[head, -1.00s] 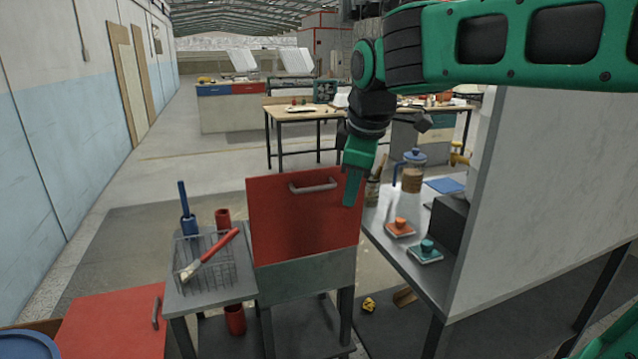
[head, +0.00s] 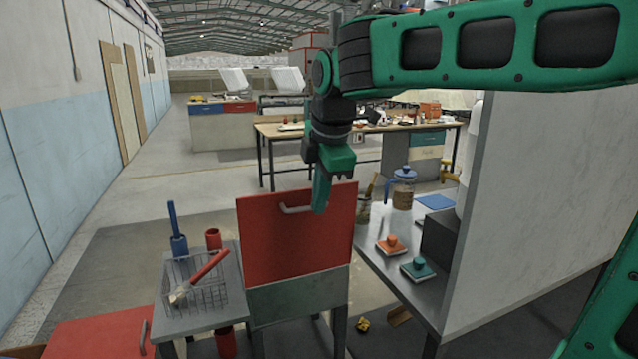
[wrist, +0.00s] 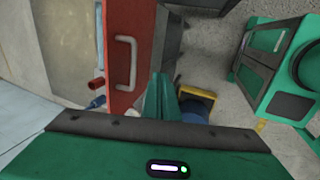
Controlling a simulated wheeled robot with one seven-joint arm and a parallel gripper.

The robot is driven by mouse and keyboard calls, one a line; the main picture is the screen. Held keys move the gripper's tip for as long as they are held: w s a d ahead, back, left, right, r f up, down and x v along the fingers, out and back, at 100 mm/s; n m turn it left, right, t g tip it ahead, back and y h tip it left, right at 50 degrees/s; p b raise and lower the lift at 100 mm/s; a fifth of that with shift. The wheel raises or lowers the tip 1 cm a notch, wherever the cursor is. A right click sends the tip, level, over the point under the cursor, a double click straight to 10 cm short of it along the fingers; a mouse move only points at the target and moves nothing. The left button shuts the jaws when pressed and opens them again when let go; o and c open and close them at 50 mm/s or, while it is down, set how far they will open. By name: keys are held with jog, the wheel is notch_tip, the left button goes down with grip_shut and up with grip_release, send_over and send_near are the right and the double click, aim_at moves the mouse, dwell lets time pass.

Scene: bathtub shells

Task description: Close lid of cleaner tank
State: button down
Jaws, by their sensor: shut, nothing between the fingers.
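The cleaner tank (head: 300,295) is a grey box on legs in the middle of the head view. Its red lid (head: 290,245) stands open and upright, with a grey handle (head: 286,210) near its top edge. My green gripper (head: 320,207) is shut and empty, pointing down over the lid's upper part, right of the handle. In the wrist view the shut fingers (wrist: 160,100) show beside the red lid (wrist: 118,20) and right of its handle (wrist: 130,65). I cannot tell whether they touch the lid.
A side table on the left holds a wire basket (head: 195,295) with a red-handled brush. On the right, a grey bench (head: 400,285) holds a jug (head: 402,195) and orange and teal tools. A pale panel (head: 540,190) stands at right. A wooden-topped table (head: 350,137) is behind.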

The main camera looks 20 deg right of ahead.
jog(key=w, duration=0.1)
jog(key=w+f, duration=0.1)
jog(key=w, duration=0.1)
jog(key=w+f, duration=0.1)
jog(key=shift+w+f, duration=0.25)
jog(key=shift+w, duration=0.05)
jog(key=shift+w, duration=0.1)
